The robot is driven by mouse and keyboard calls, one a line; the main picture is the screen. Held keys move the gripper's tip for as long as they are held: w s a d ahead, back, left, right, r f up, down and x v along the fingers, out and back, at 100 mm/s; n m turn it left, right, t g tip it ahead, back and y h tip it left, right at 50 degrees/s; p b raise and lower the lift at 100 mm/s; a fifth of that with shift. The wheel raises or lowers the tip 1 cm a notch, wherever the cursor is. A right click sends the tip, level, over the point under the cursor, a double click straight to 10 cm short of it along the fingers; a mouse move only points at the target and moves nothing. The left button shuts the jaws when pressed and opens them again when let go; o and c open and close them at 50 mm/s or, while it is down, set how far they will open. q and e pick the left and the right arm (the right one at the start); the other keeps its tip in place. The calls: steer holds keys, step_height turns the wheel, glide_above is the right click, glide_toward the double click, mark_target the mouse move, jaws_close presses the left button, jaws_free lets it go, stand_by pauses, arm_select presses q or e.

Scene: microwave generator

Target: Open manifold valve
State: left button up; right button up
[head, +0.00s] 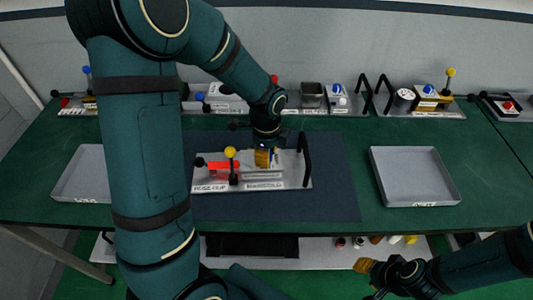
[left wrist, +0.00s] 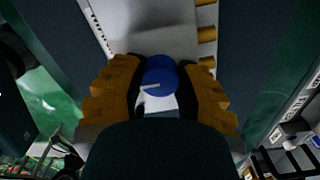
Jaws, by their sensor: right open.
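A light-grey module (head: 210,187) stands on the dark mat, with a yellow-topped lever (head: 230,153), a red part (head: 217,170) and a black handle (head: 306,160). My left gripper (head: 265,158) is lowered over this module, left of the handle. In the left wrist view a round blue knob (left wrist: 160,76) with a small pale pointer lies between the fingers of my left gripper (left wrist: 163,85). The black pads are very close to its sides; I cannot tell whether they press on it. My right gripper (head: 373,275) is open and empty, low in front of the table.
Grey trays stand at the right (head: 416,180) and left (head: 82,175) of the green table (head: 345,215). Several other modules with knobs and levers line the back, including one with a yellow-topped lever (head: 450,75). My left arm hides part of the table's left.

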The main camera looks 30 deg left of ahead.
arm_select(q)
jaws_close()
steer(key=n, duration=1.3)
steer(key=shift+n, duration=2.4)
